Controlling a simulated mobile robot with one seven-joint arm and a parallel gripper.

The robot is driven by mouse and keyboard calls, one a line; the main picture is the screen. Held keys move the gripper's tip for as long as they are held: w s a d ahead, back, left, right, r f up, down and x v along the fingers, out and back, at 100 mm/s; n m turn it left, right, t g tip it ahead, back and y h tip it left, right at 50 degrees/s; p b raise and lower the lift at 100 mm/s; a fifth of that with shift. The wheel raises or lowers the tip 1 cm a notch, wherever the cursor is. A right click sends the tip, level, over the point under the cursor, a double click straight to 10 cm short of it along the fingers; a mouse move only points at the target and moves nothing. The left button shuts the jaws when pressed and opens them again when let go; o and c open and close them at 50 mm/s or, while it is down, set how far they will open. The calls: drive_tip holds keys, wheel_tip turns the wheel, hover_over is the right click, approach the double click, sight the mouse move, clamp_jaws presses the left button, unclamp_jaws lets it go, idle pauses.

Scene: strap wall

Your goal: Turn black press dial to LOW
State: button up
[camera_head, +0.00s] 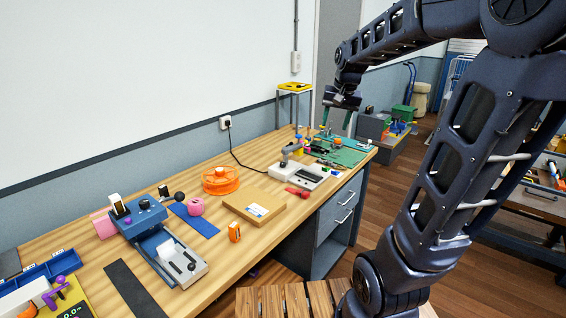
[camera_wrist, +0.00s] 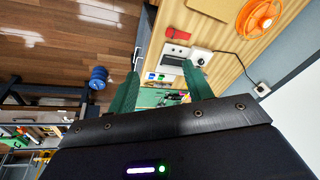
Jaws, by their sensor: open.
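A blue press (camera_head: 150,222) stands on the near left of the wooden workbench, with a light grey base plate in front. A small dark round part (camera_head: 144,204) sits on its top and may be the dial; its setting and any LOW mark are too small to read. A black ball knob (camera_head: 180,196) sticks out to the press's right. My gripper (camera_head: 336,120) is high above the far end of the bench, well away from the press. Its green fingers are apart and empty, as the wrist view (camera_wrist: 163,88) also shows. The press is not in the wrist view.
A green mat (camera_head: 340,150) with small items lies at the far end. A wall socket (camera_head: 225,122) has a black cable.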

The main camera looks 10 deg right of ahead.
drive_tip(key=w+a+f+m, duration=0.1)
drive_tip(key=w+a+f, duration=0.1)
drive_tip(key=w, duration=0.8)
drive_tip(key=m+g+h, duration=0.1)
drive_tip(key=m+g, duration=0.2)
drive_tip(key=m, duration=0.1)
hover_over(283, 163)
wheel_tip(283, 163, down, 21)
wheel_tip(283, 163, down, 10)
drive_tip(key=shift+s+f, duration=0.1)
drive_tip(key=shift+c, duration=0.4)
drive_tip(key=c, duration=0.9)
